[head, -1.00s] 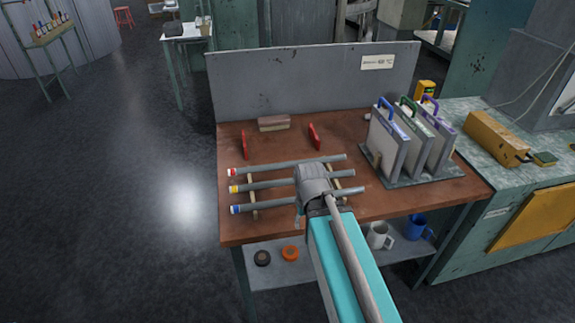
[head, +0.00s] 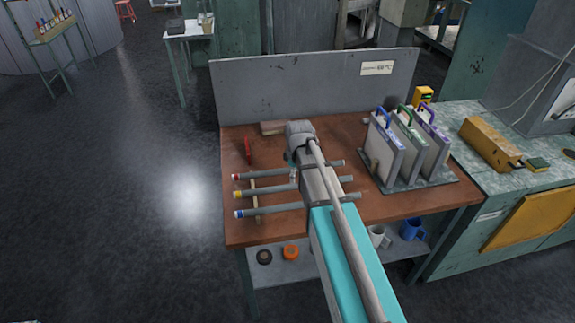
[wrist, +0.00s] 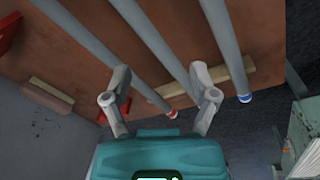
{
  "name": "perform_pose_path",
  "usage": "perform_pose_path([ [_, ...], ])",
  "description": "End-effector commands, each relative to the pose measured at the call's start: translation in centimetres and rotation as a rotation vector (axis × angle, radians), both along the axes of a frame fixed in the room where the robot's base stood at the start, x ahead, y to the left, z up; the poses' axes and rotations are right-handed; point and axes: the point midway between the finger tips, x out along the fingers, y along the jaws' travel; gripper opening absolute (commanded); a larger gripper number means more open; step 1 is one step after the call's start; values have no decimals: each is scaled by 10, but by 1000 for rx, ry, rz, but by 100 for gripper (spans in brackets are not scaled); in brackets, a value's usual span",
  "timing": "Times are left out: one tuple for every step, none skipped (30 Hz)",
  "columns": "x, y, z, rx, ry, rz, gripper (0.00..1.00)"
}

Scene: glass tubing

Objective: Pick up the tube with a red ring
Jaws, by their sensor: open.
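The tube with a red ring (head: 262,174) lies across wooden rests on the brown bench, farthest back of three parallel tubes. The yellow-ring tube (head: 270,188) and blue-ring tube (head: 275,210) lie in front of it. My gripper (head: 293,174) is open above the tubes, and my arm covers parts of them. In the wrist view, my gripper (wrist: 160,70) has its fingers apart, with the red-ring tube (wrist: 100,52) in view between them. Its red end appears near the palm. The right finger hides the end of the middle tube. No contact with a tube is visible.
A wooden rest (head: 254,202) supports the tubes' left ends. A red upright piece (head: 248,150) and a small block (head: 273,128) stand behind them. A grey panel (head: 290,90) closes the bench's back. A rack of handled plates (head: 408,183) stands right.

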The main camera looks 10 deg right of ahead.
Motion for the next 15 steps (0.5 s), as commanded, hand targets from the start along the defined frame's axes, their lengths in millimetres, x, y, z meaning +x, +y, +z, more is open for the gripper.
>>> perform_pose_path([
  [20, 0, 13, -10, -10, 74, 76],
  [28, 1, 16, -16, -16, 119, 76],
  [38, 1, 21, -24, -24, 178, 76],
  [44, 1, 24, -32, -28, 221, 76],
  [51, 1, 27, -38, -34, 261, 76],
  [59, 1, 30, -46, -40, 312, 76],
  [64, 1, 33, -52, -45, 346, 76],
  [69, 1, 35, -57, -49, 379, 76],
  [75, 1, 37, -64, -52, 416, 76],
  [79, 2, 39, -68, -55, 442, 76],
  [82, 2, 40, -73, -58, 465, 76],
  [85, 2, 41, -78, -61, 489, 76],
  [88, 2, 42, -81, -63, 504, 76],
  [89, 2, 43, -84, -65, 518, 76],
  [91, 2, 43, -85, -67, 529, 76],
])
